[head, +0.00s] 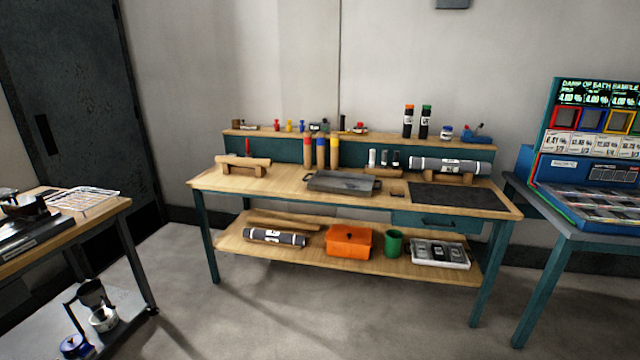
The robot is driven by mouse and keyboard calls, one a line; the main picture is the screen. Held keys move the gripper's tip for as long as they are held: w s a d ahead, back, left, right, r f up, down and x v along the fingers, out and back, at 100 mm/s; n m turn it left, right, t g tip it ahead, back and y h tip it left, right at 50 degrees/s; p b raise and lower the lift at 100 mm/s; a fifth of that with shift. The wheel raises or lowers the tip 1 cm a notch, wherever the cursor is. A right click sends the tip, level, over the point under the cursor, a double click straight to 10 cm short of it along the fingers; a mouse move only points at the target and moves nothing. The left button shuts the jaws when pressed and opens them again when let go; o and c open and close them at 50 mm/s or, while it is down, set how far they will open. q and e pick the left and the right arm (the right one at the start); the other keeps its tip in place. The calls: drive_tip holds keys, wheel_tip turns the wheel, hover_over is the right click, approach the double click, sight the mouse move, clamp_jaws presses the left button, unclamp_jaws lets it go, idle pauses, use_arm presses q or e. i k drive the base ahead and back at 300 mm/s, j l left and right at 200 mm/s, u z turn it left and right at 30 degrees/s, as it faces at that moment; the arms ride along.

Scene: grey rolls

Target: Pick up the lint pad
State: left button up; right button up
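I cannot tell for sure which thing is the lint pad. No thing in the head view is plainly marked as one. On the wooden workbench (285,183) lie a shallow grey tray (343,183) and a flat dark mat (458,196). A grey roll with pale bands (450,165) rests on a wooden cradle behind the mat. A similar grey roll (275,237) lies on the lower shelf. A white tray with grey items (438,265) sits at that shelf's right end. Neither of my grippers is in view.
An orange box (348,241) and green cup (393,243) stand on the lower shelf. A raised back shelf (285,133) holds small bottles. A second table (75,225) is at left, a blue display stand (590,150) at right. The floor in front is clear.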

sight(398, 191)
drive_tip(key=i+z, duration=0.1)
drive_tip(key=i, duration=0.4)
drive_tip(key=i+j+z, duration=0.1)
drive_tip(key=i, duration=0.4)
drive_tip(key=i+j, duration=0.1)
drive_tip(key=i, duration=0.4)
drive_tip(key=i+j+z, duration=0.15)
drive_tip(key=i, duration=0.35)
drive_tip(key=i+j+z, duration=0.1)
drive_tip(key=i, duration=0.4)
drive_tip(key=i+j+z, duration=0.1)
drive_tip(key=i+j, duration=0.15)
drive_tip(key=i, duration=0.25)
drive_tip(key=i+j+z, duration=0.1)
drive_tip(key=z, duration=0.5)
drive_tip(key=i+z, duration=0.1)
drive_tip(key=z, duration=0.6)
